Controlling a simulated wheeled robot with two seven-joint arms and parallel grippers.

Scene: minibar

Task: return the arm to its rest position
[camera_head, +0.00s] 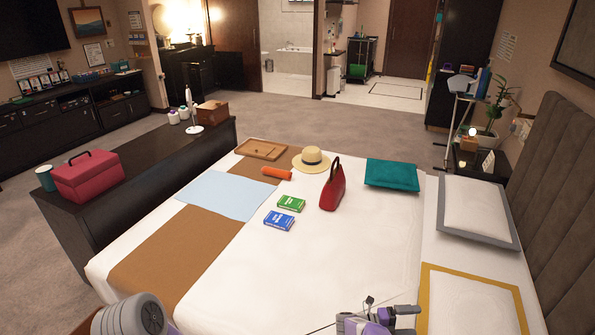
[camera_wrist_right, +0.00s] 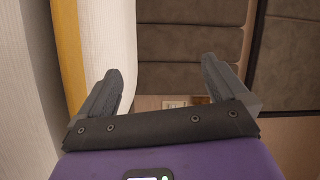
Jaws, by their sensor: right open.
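My right gripper (camera_wrist_right: 163,72) is open in the right wrist view, with nothing between its fingers. Beyond the fingers are the dark padded headboard (camera_wrist_right: 190,45) and the pale side of the bed. In the head view, part of my right arm and gripper (camera_head: 378,322) shows at the bottom edge, over the near part of the white bed (camera_head: 350,265). A grey and purple part of my own body shows at the bottom left. My left gripper does not show.
On the bed are a red handbag (camera_head: 332,188), green book (camera_head: 291,204), blue book (camera_head: 279,221), straw hat (camera_head: 311,160), wooden tray (camera_head: 262,149), teal cushion (camera_head: 391,174) and yellow-edged pillow (camera_head: 470,305). A dark bench (camera_head: 150,190) stands left. Grey carpet lies beyond.

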